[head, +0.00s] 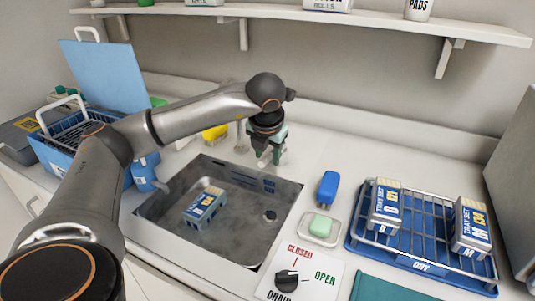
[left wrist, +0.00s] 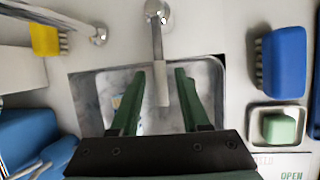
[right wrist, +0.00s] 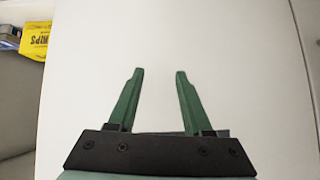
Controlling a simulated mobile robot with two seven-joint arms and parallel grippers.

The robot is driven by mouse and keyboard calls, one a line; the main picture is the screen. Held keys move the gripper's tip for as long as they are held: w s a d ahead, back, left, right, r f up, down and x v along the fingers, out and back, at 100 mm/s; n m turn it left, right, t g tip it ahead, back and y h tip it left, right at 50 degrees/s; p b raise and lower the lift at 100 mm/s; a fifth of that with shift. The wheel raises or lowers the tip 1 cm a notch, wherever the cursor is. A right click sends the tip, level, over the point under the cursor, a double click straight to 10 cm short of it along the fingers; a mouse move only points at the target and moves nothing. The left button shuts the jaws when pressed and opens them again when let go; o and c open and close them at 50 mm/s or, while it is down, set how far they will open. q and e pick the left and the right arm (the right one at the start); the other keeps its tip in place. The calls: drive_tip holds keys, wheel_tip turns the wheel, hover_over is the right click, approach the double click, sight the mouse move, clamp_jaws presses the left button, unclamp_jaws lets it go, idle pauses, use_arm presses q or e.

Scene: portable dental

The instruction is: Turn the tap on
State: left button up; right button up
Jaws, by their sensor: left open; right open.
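The metal tap (left wrist: 157,45) shows at the top middle of the left wrist view. Its long bar reaches down between the two green fingers of my left gripper (left wrist: 155,76); I cannot tell whether this bar is the spout or a lever. The fingers are open, one on each side, with gaps to the bar. In the head view my left gripper (head: 268,158) is at the back edge of the sink (head: 283,222) and hides much of the tap. My right gripper (right wrist: 154,74) is open and empty over a plain pale surface.
A blue-labelled tray set (head: 204,208) lies in the sink. A blue brush (head: 327,189), green soap (head: 321,226) and drain knob (head: 286,280) are to the right. A blue drying rack (head: 420,266) stands beyond. A yellow brush (left wrist: 45,39) and another metal rod (left wrist: 99,36) are left of the tap.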

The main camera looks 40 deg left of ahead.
use_arm(q)
drive_tip(key=shift+c, duration=0.4)
clamp_jaws()
idle(0.9)
